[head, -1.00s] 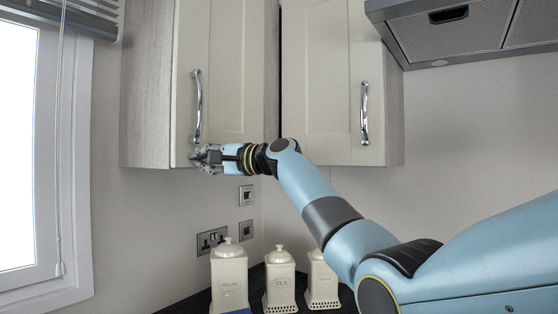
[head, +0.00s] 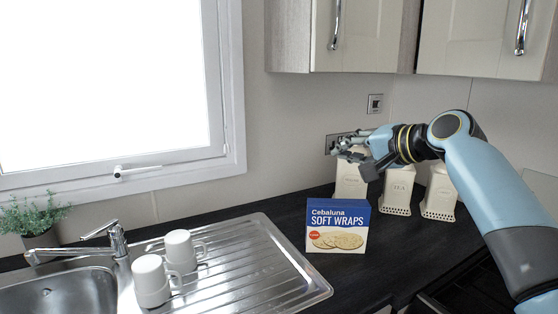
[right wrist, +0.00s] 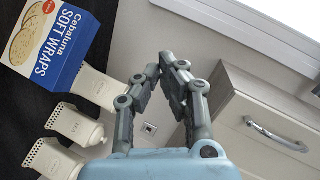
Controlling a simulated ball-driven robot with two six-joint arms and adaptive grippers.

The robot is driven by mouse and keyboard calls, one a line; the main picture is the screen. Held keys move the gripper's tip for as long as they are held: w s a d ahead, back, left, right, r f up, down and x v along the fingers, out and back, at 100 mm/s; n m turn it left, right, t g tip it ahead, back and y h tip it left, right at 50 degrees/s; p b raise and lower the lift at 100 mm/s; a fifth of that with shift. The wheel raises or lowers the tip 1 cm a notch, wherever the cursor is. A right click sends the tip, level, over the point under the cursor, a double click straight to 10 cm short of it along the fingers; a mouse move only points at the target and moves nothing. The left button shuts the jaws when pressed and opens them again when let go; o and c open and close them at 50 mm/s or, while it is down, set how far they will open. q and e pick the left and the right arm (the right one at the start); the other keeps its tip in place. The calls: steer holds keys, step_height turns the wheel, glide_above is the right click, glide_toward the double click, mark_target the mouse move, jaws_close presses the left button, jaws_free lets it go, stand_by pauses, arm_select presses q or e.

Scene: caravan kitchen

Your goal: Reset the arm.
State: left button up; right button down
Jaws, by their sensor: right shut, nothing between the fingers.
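My right arm (head: 490,185) comes in from the right of the head view. Its gripper (head: 345,147) points left, in front of the wall socket and above the canisters, and looks empty. In the right wrist view the fingertips (right wrist: 167,68) are close together with nothing held between them. My left gripper is in neither view.
A Soft Wraps box (head: 337,226) stands on the dark counter before several cream canisters (head: 398,190). Two white mugs (head: 151,280) stand on the steel drainer (head: 262,262). Wall cupboards (head: 372,35) hang above; a plant (head: 32,216) is by the window.

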steer(key=s+d+f+n+g+h, duration=0.2)
steer(key=s+d+f, duration=0.1)
steer(key=s+f, duration=0.7)
steer(key=s+d+f+n+g+h, duration=0.3)
steer(key=s+f, duration=0.4)
steer(key=s, duration=0.6)
steer(key=s+d+f+n+g+h, duration=0.1)
steer(key=s+d+n+g+h, duration=0.15)
steer(key=s, duration=0.85)
steer(key=s+d+f+n+g+h, duration=0.15)
steer(key=s+d, duration=0.25)
steer(key=s, duration=0.7)
step_height(320, 180, down, 38)
steer(key=s+d+m+b, duration=0.1)
steer(key=s+d+b, duration=0.1)
steer(key=b, duration=0.9)
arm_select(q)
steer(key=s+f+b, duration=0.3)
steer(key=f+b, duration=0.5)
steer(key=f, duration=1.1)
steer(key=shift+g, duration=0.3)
arm_select(e)
steer(key=s+f+g, duration=0.1)
steer(key=s+f, duration=0.8)
steer(key=f, duration=0.2)
steer(key=s+d+f+g, duration=0.1)
steer(key=s+f, duration=0.8)
steer(key=f, duration=0.2)
steer(key=shift+f, duration=0.4)
